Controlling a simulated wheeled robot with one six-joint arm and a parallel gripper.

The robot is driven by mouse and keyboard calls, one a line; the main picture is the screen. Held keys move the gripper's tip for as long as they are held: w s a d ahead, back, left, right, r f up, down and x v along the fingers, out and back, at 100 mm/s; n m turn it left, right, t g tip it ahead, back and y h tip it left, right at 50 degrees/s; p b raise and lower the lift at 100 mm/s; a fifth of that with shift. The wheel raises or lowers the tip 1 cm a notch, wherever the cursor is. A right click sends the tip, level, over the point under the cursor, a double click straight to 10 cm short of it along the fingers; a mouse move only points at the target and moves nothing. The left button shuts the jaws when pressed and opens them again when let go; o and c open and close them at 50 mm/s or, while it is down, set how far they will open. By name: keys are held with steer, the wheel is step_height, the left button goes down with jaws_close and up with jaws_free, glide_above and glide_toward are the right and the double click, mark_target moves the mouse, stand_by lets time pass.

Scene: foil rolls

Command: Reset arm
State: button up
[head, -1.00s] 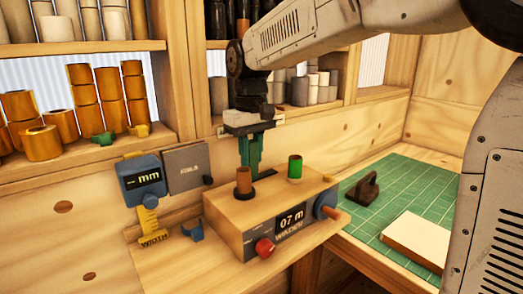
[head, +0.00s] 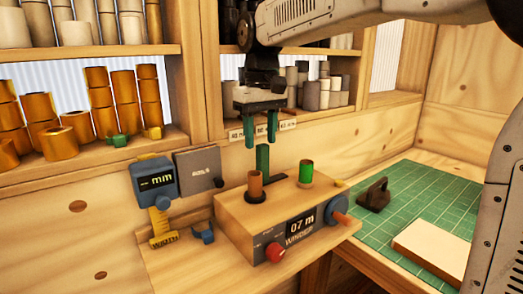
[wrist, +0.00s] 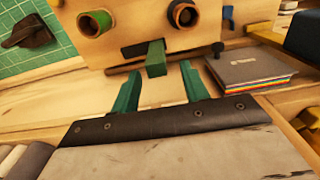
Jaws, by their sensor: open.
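My gripper (head: 263,133) is open and empty, with its two green fingers pointing down. It hangs in the air above the back of the wooden winder box (head: 240,215). In the wrist view the fingers of my gripper (wrist: 162,88) are spread apart with nothing between them. A green upright post (head: 262,160) stands at the back of the winder, below the fingers and apart from them. A brown roll (head: 255,186) and a green roll (head: 306,172) stand upright on top of the winder.
Shelves with copper rolls (head: 101,110) and grey rolls (head: 318,85) line the back wall. A blue mm gauge (head: 155,181) stands left of the winder. A green cutting mat (head: 440,191) holds a dark-handled tool (head: 373,194) and a pale block (head: 436,245).

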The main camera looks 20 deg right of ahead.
steer(key=shift+r, duration=1.05)
steer(key=s+d+f+m, duration=0.1)
steer(key=s+d+f, duration=0.1)
steer(key=s+f, duration=0.3)
steer(key=s+d+f+m+t, duration=0.1)
steer(key=s+d+f, duration=0.2)
steer(key=s, duration=1.1)
steer(key=s+d+f+m, duration=0.1)
steer(key=s+d+f, duration=0.2)
steer(key=s+f, duration=0.4)
steer(key=shift+s+d+m, duration=0.25)
steer(key=shift+s+m, duration=0.05)
steer(key=shift+s, duration=0.9)
